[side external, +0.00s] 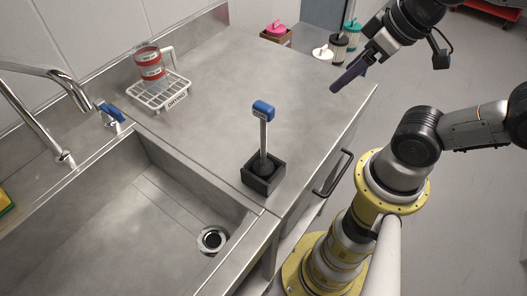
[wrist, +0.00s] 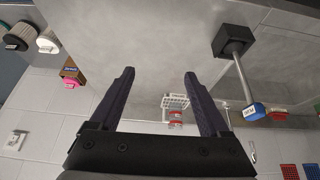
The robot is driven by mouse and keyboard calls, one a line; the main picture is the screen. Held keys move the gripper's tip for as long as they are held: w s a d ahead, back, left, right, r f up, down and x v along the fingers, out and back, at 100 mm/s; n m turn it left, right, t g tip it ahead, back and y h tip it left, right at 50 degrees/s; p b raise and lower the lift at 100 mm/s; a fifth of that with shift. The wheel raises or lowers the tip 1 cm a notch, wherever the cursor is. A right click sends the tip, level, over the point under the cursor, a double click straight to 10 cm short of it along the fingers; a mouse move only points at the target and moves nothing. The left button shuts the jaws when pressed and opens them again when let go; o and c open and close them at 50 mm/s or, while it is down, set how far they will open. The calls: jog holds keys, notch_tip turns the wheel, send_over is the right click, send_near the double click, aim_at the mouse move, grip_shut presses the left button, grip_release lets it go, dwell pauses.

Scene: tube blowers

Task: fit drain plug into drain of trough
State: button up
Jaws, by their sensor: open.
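The drain plug (side external: 264,135) stands upright in a small black square holder (side external: 262,177) on the steel counter, near the sink's right edge. It has a blue labelled handle on a grey rod; its dark lower end sits inside the holder. In the wrist view the plug (wrist: 243,82) shows at the right, outside the jaws. The trough (side external: 130,225) is the steel sink at the lower left, with an open round drain (side external: 212,239) in its floor. My gripper (side external: 335,88) is open and empty, above and to the right of the plug; in the wrist view its fingers (wrist: 159,76) stand wide apart.
A white rack (side external: 160,92) with red-labelled items (side external: 149,62) stands at the counter's back left. A faucet (side external: 45,110) and blue-handled tap (side external: 108,112) are left of the sink. Lidded cups (side external: 338,48) stand beyond the counter. The counter's middle is clear.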

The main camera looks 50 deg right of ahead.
notch_tip(320, 180, up, 10)
jog(key=n+g, duration=0.6)
jog(key=n, duration=1.2)
send_over(264, 121)
jog(key=w, duration=0.1)
jog(key=shift+w+d+r, duration=0.2)
notch_tip(264, 121, down, 8)
jog(key=f, duration=0.4)
jog(key=shift+s+d, duration=0.3)
jog(key=shift+s, duration=0.05)
jog(key=shift+f, duration=0.65)
jog(key=shift+c, duration=0.3)
grip_shut()
